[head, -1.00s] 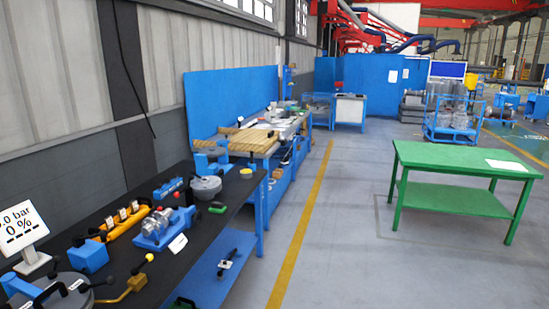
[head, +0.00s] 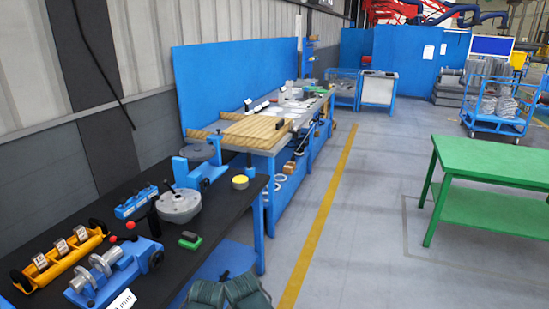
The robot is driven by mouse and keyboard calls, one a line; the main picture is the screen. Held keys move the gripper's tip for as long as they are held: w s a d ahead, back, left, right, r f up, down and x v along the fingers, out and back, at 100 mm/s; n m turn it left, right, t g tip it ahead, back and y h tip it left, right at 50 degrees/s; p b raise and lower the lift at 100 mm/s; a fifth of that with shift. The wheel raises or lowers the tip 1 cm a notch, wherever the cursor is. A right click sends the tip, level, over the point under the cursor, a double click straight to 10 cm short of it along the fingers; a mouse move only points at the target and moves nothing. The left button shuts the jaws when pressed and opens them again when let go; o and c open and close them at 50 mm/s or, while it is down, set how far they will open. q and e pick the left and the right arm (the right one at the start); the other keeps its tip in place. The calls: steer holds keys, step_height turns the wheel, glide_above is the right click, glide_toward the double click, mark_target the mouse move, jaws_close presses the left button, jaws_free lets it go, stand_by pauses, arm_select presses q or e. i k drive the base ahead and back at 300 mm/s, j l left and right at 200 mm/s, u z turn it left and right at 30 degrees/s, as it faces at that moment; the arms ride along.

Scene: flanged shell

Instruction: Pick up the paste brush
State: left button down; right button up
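I cannot clearly make out the paste brush. A small green and black item (head: 190,241) lies on the black bench top (head: 222,212), too small to tell if it is the brush. A low round tin with a yellow top (head: 240,182) stands farther back near the bench's right edge. Neither of my grippers can be made out.
The bench also bears a grey round flanged part (head: 179,206), a blue fixture with metal cylinders (head: 112,271) and a yellow rack (head: 60,262). A wooden-topped bench (head: 262,127) stands beyond. Grey floor (head: 365,230) lies open between the benches and a green table (head: 490,165).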

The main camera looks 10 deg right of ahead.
mark_target(249, 156)
steer(key=i+l+z, duration=0.15)
steer(key=i+l, duration=0.25)
steer(key=i+u, duration=0.1)
steer(key=u, duration=3.15)
steer(key=z, duration=3.25)
